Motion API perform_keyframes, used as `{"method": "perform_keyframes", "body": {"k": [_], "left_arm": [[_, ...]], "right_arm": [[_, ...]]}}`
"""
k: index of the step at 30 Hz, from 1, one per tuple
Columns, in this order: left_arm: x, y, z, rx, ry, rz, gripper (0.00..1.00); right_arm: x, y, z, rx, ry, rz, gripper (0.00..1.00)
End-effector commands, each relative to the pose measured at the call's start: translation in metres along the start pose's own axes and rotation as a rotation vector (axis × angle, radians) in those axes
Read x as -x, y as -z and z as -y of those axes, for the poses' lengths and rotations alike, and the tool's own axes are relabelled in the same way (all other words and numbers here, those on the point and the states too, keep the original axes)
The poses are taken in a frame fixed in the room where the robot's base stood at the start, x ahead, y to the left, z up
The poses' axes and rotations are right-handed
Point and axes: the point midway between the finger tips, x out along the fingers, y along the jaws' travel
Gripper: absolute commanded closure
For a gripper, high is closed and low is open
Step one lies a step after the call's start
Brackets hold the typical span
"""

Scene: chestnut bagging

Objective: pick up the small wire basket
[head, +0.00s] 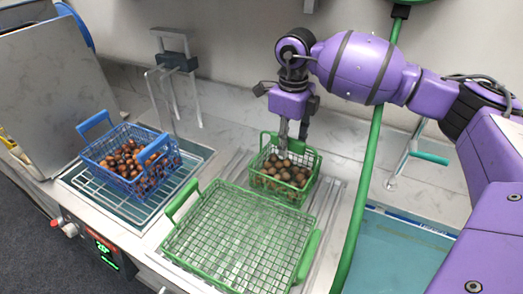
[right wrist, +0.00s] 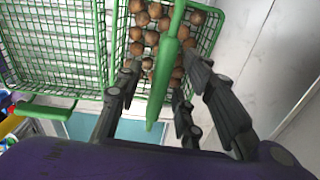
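The small green wire basket (head: 283,180) stands on the counter behind the larger green tray and holds several brown chestnuts. My right gripper (head: 284,148) points down over its back edge in the head view. In the right wrist view the fingers of my right gripper (right wrist: 158,82) are spread on both sides of the green handle bar of the small basket (right wrist: 167,62), with gaps on each side. The basket sits level. My left gripper is not in view.
A large empty green wire basket (head: 240,240) stands close in front. A blue wire basket (head: 130,165) with chestnuts is on a rack at left. A green hose (head: 362,190) hangs right of the small basket. A grey wall stands behind.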

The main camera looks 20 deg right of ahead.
Motion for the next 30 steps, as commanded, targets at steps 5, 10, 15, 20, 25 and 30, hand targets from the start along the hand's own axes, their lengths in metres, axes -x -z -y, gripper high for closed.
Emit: {"method": "perform_keyframes", "body": {"k": [5, 10, 15, 20, 25, 30], "left_arm": [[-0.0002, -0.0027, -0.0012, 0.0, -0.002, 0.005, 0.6], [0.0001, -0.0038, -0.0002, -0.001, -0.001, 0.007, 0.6], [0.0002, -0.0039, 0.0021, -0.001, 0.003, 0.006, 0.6], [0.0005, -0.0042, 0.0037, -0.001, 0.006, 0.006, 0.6], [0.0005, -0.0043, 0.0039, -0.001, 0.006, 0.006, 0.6], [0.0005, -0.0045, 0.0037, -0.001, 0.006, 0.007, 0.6]], "right_arm": [[-0.0017, 0.0006, 0.0, 0.0, -0.001, -0.002, 0.66], [-0.0015, 0.0005, -0.0001, 0.0, -0.001, -0.002, 0.88], [-0.0013, 0.0005, 0.0, 0.0, -0.001, -0.001, 1.0], [-0.0011, 0.0005, 0.0, 0.0, -0.001, -0.001, 1.0], [0.0001, 0.0, 0.0002, 0.0, 0.0, 0.001, 1.0], [0.0025, -0.0003, 0.0003, 0.0, 0.001, 0.002, 1.0]]}}
